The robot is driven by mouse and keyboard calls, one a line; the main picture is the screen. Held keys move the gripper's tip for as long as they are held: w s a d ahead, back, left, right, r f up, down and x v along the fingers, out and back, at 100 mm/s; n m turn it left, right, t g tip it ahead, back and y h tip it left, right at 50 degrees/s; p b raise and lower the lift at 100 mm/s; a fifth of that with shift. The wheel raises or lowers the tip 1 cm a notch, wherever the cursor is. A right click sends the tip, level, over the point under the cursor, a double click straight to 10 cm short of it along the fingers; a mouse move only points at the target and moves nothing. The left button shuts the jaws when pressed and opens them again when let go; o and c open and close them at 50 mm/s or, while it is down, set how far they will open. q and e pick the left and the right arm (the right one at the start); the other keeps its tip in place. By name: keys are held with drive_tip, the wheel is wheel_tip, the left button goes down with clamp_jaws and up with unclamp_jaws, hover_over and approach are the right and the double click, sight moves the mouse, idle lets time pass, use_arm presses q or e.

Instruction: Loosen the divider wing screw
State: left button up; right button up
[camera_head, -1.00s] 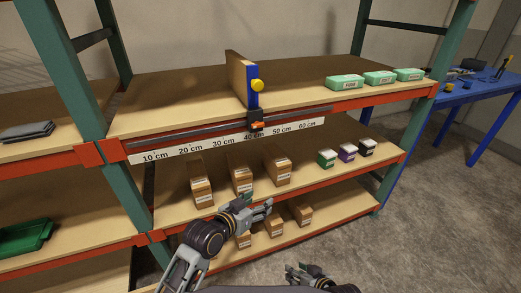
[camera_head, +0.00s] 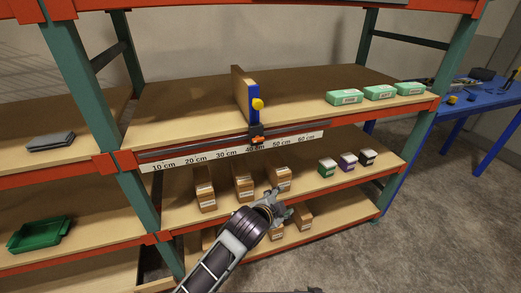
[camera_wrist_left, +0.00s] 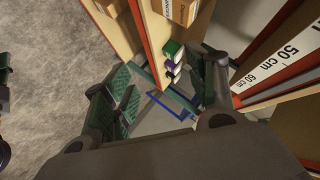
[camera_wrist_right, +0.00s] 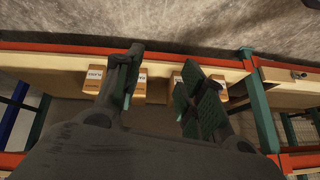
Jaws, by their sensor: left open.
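The divider (camera_head: 242,92) stands upright on the upper shelf, with a blue bracket (camera_head: 253,108) on its front edge. A yellow knob (camera_head: 258,104) sits on that bracket. A dark clamp with an orange part (camera_head: 257,140) lies below it on the rail; I cannot tell which of the two is the wing screw. My left gripper (camera_head: 282,207) is below the rail, in front of the lower cartons, apart from the divider. It is open and empty in the left wrist view (camera_wrist_left: 168,88). My right gripper (camera_wrist_right: 158,92) is open and empty in the right wrist view.
A centimetre scale (camera_head: 225,154) runs along the upper shelf's front edge. Green boxes (camera_head: 344,97) stand at its right. Brown cartons (camera_head: 243,185) and small boxes (camera_head: 347,162) fill the lower shelf. A blue table (camera_head: 490,100) stands at the right. Space before the divider is clear.

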sight(259, 140)
use_arm(q)
drive_tip(key=s+a+r+m+t+y+p, duration=0.1)
drive_tip(key=r+m+t+y+p, duration=0.2)
drive_tip(key=r+m+y+p, duration=0.2)
drive_tip(key=s+r+m+t+y+p, duration=0.2)
drive_tip(key=r+m+t+y+p, duration=0.2)
drive_tip(key=r+m, duration=0.7)
drive_tip(key=shift+s+a+r+m+y+p, duration=0.3)
drive_tip(key=shift+a+r+y+p, duration=0.15)
drive_tip(key=shift+y+p, duration=0.6)
use_arm(e)
drive_tip(key=s+d+f+g+h, duration=0.1)
drive_tip(key=s+d+f, duration=0.4)
drive_tip(key=s, duration=0.4)
drive_tip(key=s+d+f+g+h, duration=0.1)
drive_tip(key=s+d+f, duration=0.3)
drive_tip(key=s, duration=0.5)
drive_tip(key=s+d+f+g+h, duration=0.1)
drive_tip(key=s+d+f+g, duration=0.1)
drive_tip(key=s+d+f, duration=0.3)
drive_tip(key=s+d, duration=0.1)
drive_tip(key=s, duration=0.3)
drive_tip(key=shift+f+n+g, duration=0.3)
drive_tip(key=shift+n, duration=0.1)
use_arm(q)
drive_tip(key=shift+w, duration=0.1)
drive_tip(key=shift+x, duration=6.8)
drive_tip(key=shift+f, duration=0.1)
drive_tip(key=c, duration=1)
drive_tip(key=shift+c, duration=0.2)
